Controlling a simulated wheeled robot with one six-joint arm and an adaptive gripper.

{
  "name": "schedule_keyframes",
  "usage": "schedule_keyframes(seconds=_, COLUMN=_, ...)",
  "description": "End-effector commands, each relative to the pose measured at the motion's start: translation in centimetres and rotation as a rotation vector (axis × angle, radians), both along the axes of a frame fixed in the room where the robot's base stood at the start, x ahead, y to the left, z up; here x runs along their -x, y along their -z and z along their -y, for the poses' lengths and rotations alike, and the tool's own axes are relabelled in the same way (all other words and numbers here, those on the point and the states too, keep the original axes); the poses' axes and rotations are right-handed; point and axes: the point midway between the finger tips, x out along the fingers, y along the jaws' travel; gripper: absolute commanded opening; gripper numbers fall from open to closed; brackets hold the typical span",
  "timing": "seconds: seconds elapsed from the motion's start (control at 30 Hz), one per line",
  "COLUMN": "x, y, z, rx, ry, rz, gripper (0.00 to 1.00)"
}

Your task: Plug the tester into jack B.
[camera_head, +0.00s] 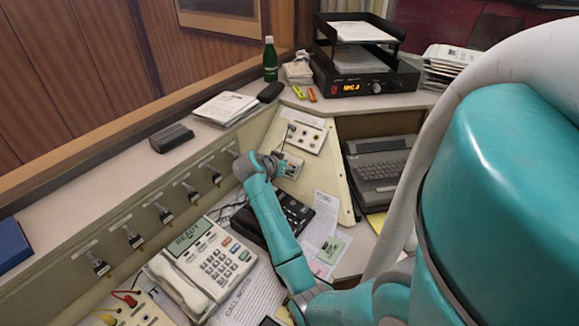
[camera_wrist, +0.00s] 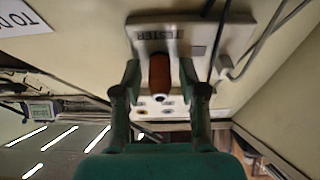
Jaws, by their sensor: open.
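A pale panel marked TESTER (camera_wrist: 178,38) shows upside down in the wrist view. A reddish-brown cylindrical plug or handle (camera_wrist: 160,72) stands out in front of it. My gripper (camera_wrist: 165,88) is open, with one finger on each side of the brown piece. I cannot tell whether either finger touches it. A second pale panel with several small round jacks (camera_wrist: 155,106) lies beyond; its letters are not legible. In the head view, my gripper (camera_head: 272,164) is at the tester box (camera_head: 292,166), just below the jack panel (camera_head: 305,137). The brown piece is hidden there.
Dark cables (camera_wrist: 232,60) run beside the tester panel. A row of hanging plugs (camera_head: 165,213) lines the left wall. A phone (camera_head: 203,262), a black device (camera_head: 290,212) and papers lie on the desk below. A keyboard machine (camera_head: 380,170) stands right.

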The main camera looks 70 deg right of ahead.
Motion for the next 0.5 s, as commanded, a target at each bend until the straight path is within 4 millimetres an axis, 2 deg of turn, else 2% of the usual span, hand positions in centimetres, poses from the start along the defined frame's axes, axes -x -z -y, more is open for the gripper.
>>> schedule_keyframes(seconds=0.17, x=-0.01, y=-0.02, z=0.01, rx=0.000, ry=0.000, rz=0.000, gripper=0.42)
schedule_keyframes(seconds=0.2, x=-0.01, y=-0.02, z=0.01, rx=0.000, ry=0.000, rz=0.000, gripper=0.39)
schedule_keyframes(seconds=0.37, x=-0.01, y=-0.02, z=0.01, rx=0.000, ry=0.000, rz=0.000, gripper=0.00)
schedule_keyframes(seconds=0.5, x=-0.01, y=-0.04, z=0.00, rx=0.000, ry=-0.001, rz=0.001, gripper=0.00)
